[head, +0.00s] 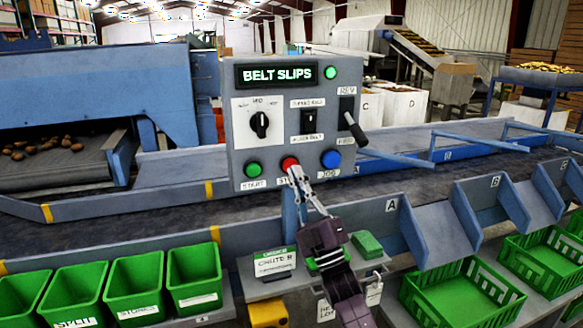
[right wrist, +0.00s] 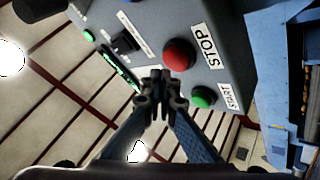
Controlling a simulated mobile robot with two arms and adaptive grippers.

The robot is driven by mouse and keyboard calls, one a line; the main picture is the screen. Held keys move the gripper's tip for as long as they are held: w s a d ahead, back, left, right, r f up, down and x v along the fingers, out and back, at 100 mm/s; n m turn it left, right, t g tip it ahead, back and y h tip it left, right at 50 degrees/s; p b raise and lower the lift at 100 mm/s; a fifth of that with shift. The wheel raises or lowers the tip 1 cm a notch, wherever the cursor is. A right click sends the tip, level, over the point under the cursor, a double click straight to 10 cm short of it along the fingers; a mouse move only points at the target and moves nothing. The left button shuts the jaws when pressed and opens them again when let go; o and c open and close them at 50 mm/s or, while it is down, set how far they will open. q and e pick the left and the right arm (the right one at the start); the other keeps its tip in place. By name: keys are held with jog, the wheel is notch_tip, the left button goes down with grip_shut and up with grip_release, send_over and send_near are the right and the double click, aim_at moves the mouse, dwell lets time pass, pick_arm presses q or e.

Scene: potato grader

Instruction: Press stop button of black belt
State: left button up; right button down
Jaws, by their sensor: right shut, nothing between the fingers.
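The grey control box (head: 240,130) stands over the black belt (head: 120,238). Its red stop button (head: 289,162) sits in the lower row, between the green start button (head: 253,169) and the blue jog button (head: 330,159). My right gripper (head: 294,173) is shut and empty, with its fingertips at the lower edge of the stop button, partly covering its label. In the right wrist view the fingertips (right wrist: 160,86) show beside the red button (right wrist: 180,54), near the STOP label. I cannot tell whether they touch it. My left gripper is not in view.
The box also carries a lit "BELT SLIPS" display (head: 278,74), a rotary knob (head: 260,125), a black rocker switch (head: 308,122) and a lever (head: 354,128). Green bins (head: 136,285) stand at front left. A green crate (head: 462,290) is at right.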

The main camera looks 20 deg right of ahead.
jog(key=shift+w, duration=0.1)
dwell(0.5)
jog(key=shift+w+b, duration=0.4)
jog(key=shift+w, duration=0.1)
dwell(0.3)
jog(key=shift+w+b, duration=0.35)
jog(key=shift+b, duration=0.15)
jog(key=shift+s, duration=0.15)
dwell(0.5)
jog(key=shift+s+y+p, duration=0.3)
jog(key=shift+s+p, duration=0.3)
jog(key=shift+s, duration=0.15)
